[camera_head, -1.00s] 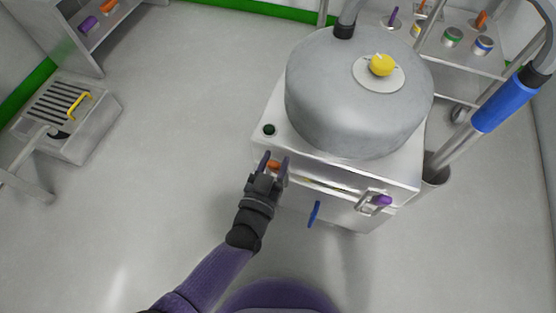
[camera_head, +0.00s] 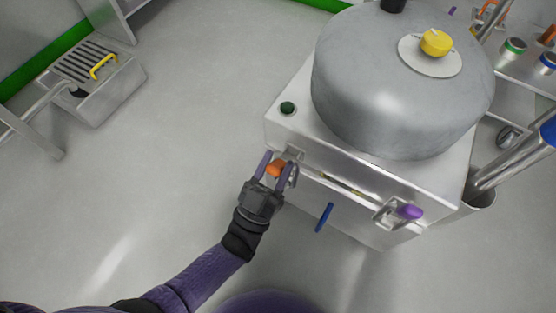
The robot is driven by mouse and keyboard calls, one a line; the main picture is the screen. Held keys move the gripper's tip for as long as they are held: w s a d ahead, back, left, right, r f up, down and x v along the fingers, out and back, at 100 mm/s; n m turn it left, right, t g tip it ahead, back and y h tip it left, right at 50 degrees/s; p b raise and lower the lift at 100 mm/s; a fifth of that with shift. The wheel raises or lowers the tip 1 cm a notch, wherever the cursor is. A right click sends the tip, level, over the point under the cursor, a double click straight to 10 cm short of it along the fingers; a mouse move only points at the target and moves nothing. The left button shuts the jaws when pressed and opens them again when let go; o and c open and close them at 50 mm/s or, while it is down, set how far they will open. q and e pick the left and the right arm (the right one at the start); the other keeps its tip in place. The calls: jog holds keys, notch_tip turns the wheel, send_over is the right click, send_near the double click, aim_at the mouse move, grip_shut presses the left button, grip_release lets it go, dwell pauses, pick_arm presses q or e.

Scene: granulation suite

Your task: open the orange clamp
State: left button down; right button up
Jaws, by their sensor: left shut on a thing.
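The orange clamp (camera_head: 276,169) is on the front left of the machine's white housing (camera_head: 287,130). My left gripper (camera_head: 275,172) is shut on the clamp, with one dark purple finger on each side of it. The fingers hide part of the clamp and its mount. My right gripper is not in view.
A grey drum with a yellow knob (camera_head: 436,42) tops the housing. A purple-handled clamp (camera_head: 409,212) is at its front right, and a blue handle (camera_head: 324,217) hangs below. A metal floor box with a yellow handle (camera_head: 103,66) stands left. Floor between is clear.

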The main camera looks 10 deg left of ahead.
pick_arm(q)
jog(key=shift+s+f+t, duration=0.15)
jog(key=shift+f+t, duration=0.1)
jog(key=shift+t, duration=0.15)
jog(key=shift+c, duration=1.4)
grip_release()
jog(key=v, duration=0.7)
jog(key=shift+s+f, duration=0.2)
jog(key=shift+s, duration=0.05)
jog(key=shift+a, duration=0.15)
